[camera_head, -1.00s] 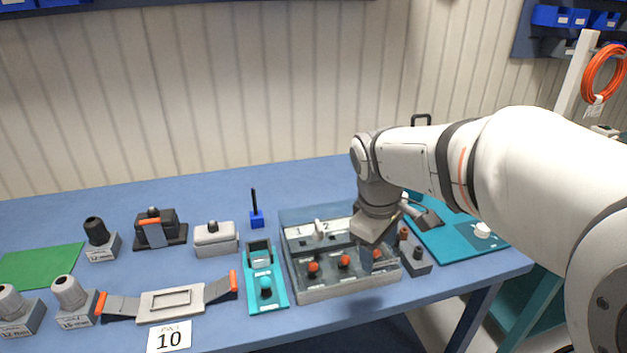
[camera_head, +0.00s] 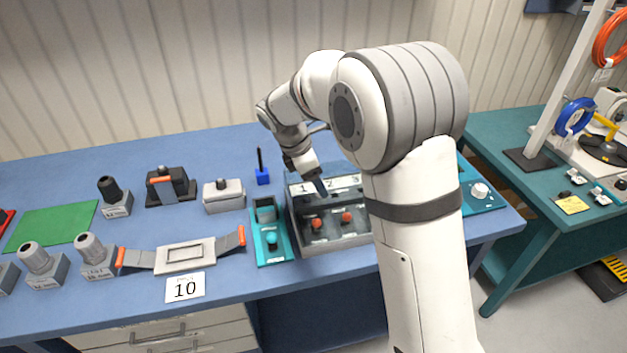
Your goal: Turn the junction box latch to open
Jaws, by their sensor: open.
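The grey box (camera_head: 335,244) on the blue table has a pale strip numbered 1, 2 and 3 (camera_head: 345,182) along its back and red-orange knobs (camera_head: 316,223) in its front part. It looks like the junction box. My gripper (camera_head: 321,187) points down over the strip, near the numbers 1 and 2, with its jaws open. Whether it touches the strip is too small to tell. I cannot make out the latch; the gripper covers that part of the strip. My arm hides the box's right end.
A teal fixture (camera_head: 270,243) stands close on the box's left. A grey lidded block (camera_head: 223,196) and a blue stand with a black pin (camera_head: 262,175) are behind it to the left. A teal board (camera_head: 480,192) lies to the right.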

